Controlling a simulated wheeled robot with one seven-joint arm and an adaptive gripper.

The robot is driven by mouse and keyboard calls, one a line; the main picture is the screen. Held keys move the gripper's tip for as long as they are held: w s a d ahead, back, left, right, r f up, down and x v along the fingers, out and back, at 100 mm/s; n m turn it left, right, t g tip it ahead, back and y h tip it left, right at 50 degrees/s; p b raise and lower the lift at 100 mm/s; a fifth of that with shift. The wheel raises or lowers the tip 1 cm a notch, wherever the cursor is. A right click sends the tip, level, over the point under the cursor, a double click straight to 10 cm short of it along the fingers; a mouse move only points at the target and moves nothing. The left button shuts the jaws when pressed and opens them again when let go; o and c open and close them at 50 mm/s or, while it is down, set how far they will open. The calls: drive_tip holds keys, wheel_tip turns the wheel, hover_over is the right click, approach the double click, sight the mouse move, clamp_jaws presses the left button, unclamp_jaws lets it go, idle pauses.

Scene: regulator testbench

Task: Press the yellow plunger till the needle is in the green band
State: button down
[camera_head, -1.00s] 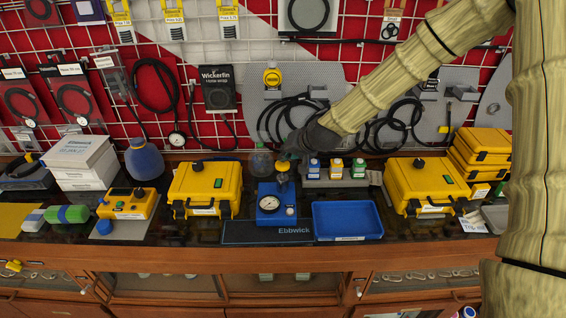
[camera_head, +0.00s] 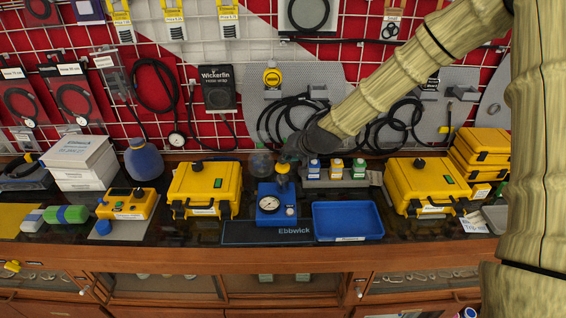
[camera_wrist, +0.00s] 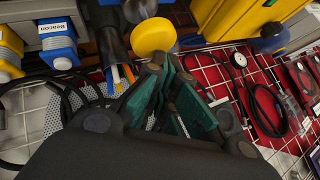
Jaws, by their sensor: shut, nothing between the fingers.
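The yellow plunger (camera_head: 282,169) stands at the back of the blue gauge block (camera_head: 265,217), and its round cap (camera_wrist: 152,37) shows in the wrist view. The white dial gauge (camera_head: 269,203) faces up; its needle and green band are too small to read. My gripper (camera_head: 289,155) is just above the plunger in the head view and partly covers its top. In the wrist view my gripper (camera_wrist: 170,78) has its green-padded fingers together and empty, beside the yellow cap. I cannot tell whether they touch the cap.
A rack of small labelled bottles (camera_head: 337,181) stands close to the right of my gripper. Yellow cases (camera_head: 205,186) flank the block, and an empty blue tray (camera_head: 347,220) lies at front right. Hoses hang on the wall grid behind.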

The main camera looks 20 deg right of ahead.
sight(280, 166)
drive_tip(key=shift+f+b, duration=0.5)
drive_tip(key=shift+f, duration=0.35)
idle(0.8)
drive_tip(key=shift+r, duration=0.15)
drive_tip(key=shift+r+p, duration=1.3)
drive_tip(key=shift+r, duration=0.6)
wheel_tip(280, 166, up, 5)
drive_tip(key=p, duration=0.3)
idle(2.1)
drive_tip(key=r+m, duration=0.1)
drive_tip(key=m, duration=0.4)
drive_tip(key=a+r+m+b, duration=0.1)
drive_tip(key=m, duration=0.5)
drive_tip(key=r+m+b, duration=0.1)
drive_tip(key=m, duration=0.4)
drive_tip(key=shift+s+a+r+m+y, duration=0.3)
drive_tip(key=shift+s+a+r+m, duration=0.1)
